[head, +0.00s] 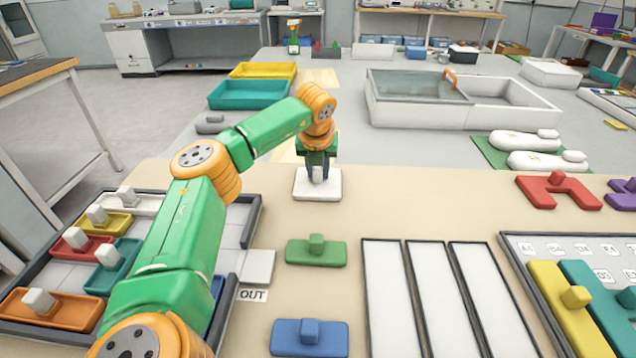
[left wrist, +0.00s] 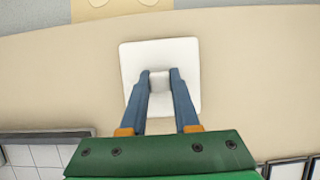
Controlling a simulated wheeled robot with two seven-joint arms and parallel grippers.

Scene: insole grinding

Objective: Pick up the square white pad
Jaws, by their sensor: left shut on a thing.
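The square white pad (head: 303,188) is at the back middle of the beige table, in front of my left arm's end. In the left wrist view the pad (left wrist: 160,53) shows its full square top with a small white knob (left wrist: 159,81) on it. My left gripper (head: 318,176) points down over the pad. In the left wrist view its two dark blue fingers (left wrist: 160,80) are shut on the knob, one on each side. I cannot tell whether the pad touches the table or is slightly raised. My right gripper is not in view.
Green (head: 316,252) and blue (head: 309,338) knobbed blocks stand in front of the pad. A dark-edged tray (head: 251,215) with several coloured pieces is at left. Three white panels (head: 392,300) lie at front centre. A red block (head: 557,191) is at right. The table right of the pad is clear.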

